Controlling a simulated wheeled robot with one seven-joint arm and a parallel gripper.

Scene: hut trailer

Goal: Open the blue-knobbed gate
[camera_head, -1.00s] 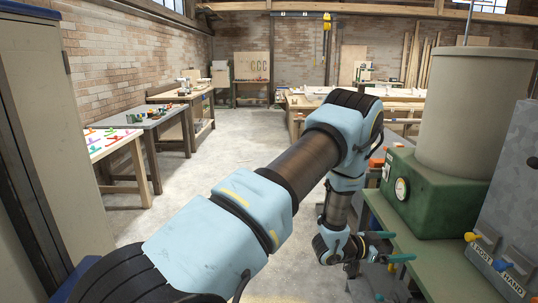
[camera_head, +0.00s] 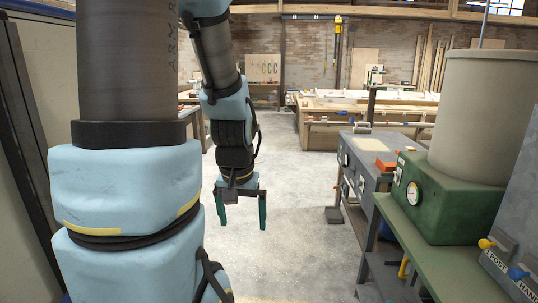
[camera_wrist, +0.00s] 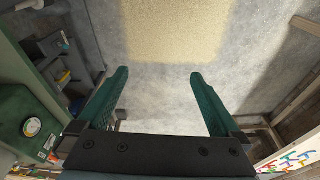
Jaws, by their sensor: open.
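A blue knob (camera_head: 519,272) sits on a grey metal box (camera_head: 515,225) at the right edge of the head view. A label partly cut off by the frame is beside it. A yellow knob (camera_head: 487,243) with a label reading "POST" is to its upper left. The blue knob is not visible in the wrist view. My gripper (camera_head: 242,210) hangs pointing down over the floor, well to the left of the knobs. Its two green fingers are apart and empty, as the wrist view also shows (camera_wrist: 160,76).
A green bench (camera_head: 435,240) carries a green machine with a gauge (camera_head: 413,193) and a beige drum (camera_head: 475,110). A grey cabinet (camera_head: 370,150) stands behind it. A wooden workbench (camera_head: 360,105) is farther back. The middle concrete floor (camera_head: 290,190) is clear.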

